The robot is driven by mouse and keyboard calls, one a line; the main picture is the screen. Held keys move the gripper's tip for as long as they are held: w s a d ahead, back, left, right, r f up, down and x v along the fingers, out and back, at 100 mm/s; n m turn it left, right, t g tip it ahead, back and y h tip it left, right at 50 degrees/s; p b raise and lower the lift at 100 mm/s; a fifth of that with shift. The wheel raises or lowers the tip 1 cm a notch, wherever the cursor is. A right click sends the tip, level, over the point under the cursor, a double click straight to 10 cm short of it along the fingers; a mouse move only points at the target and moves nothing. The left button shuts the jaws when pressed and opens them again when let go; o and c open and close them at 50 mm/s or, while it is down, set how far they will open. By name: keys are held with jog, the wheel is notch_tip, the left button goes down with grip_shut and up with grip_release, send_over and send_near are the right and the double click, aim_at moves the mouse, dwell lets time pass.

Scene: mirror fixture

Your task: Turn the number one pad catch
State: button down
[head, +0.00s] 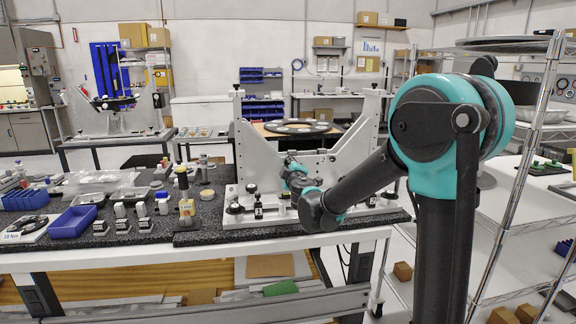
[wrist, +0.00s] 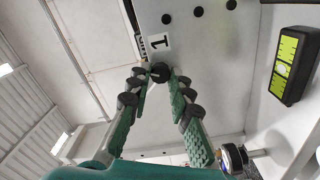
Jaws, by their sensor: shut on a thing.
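The number one pad catch (wrist: 160,72) shows in the wrist view as a small dark round knob on a pale plate, just below a white label with a black 1 (wrist: 159,42). My gripper (wrist: 157,82) has its two green, black-jointed fingers on either side of the knob and is shut on it. The fingertips partly cover the catch, so its turn angle cannot be told. In the head view my gripper (head: 290,172) reaches the white mirror fixture (head: 257,160) on the dark bench top; my arm hides part of the fixture, and the catch cannot be made out there.
A yellow-green and black device (wrist: 296,65) lies at the right of the wrist view. A dark round knob (wrist: 232,158) stands near the right finger. In the head view, a blue tray (head: 73,221) and several small blocks sit on the bench left of the fixture.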

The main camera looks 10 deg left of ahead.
jog(key=shift+n, duration=2.1)
jog(key=c, duration=1.4)
grip_release()
jog(key=shift+o, duration=0.2)
jog(key=v, duration=1.2)
